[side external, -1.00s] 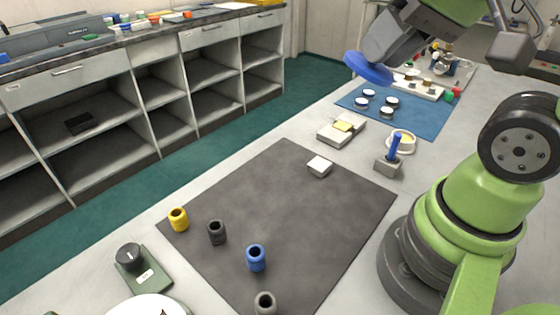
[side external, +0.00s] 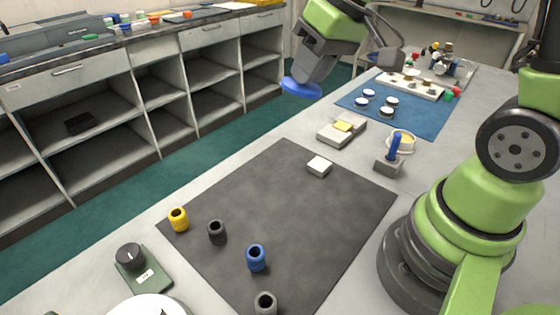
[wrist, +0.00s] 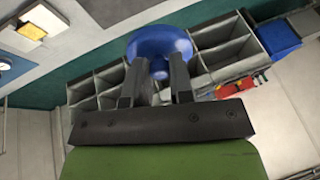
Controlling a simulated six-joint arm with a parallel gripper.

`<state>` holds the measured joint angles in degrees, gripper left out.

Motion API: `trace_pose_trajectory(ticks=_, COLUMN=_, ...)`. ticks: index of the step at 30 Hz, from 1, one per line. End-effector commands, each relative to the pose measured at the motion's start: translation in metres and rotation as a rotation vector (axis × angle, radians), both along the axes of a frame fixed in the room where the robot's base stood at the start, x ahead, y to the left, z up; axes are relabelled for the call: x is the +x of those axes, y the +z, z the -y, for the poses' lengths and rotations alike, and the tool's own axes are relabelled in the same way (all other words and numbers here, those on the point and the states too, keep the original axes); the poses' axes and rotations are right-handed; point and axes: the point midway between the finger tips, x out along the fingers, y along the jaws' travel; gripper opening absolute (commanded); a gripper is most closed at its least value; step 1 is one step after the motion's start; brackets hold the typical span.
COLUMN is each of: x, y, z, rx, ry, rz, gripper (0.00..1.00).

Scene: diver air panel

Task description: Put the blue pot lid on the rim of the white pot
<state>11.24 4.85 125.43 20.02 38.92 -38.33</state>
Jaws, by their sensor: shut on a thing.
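The blue pot lid (side external: 301,89) hangs in the air at the top middle of the side view, left of the blue mat. My gripper (side external: 308,76) is shut on it from above. In the wrist view the two fingers of my gripper (wrist: 162,80) close on the knob of the lid (wrist: 155,40). A round white thing (side external: 150,307), perhaps the white pot, is cut off by the bottom edge of the side view, far from the lid. Its rim and depth cannot be made out.
A blue handle (side external: 394,147) stands upright in a grey block. A green box with a black knob (side external: 129,257) is beside the white thing.

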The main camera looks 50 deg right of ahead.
Motion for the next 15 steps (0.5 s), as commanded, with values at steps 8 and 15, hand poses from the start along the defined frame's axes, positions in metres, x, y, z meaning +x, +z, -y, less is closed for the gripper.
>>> trace_pose_trajectory(ticks=8, x=0.027, y=-0.027, z=-0.004, rx=-0.010, ry=0.130, rz=0.011, gripper=0.00)
trace_pose_trajectory(ticks=15, x=0.027, y=-0.049, z=0.061, rx=-0.051, ry=-0.087, rz=-0.021, gripper=0.00)
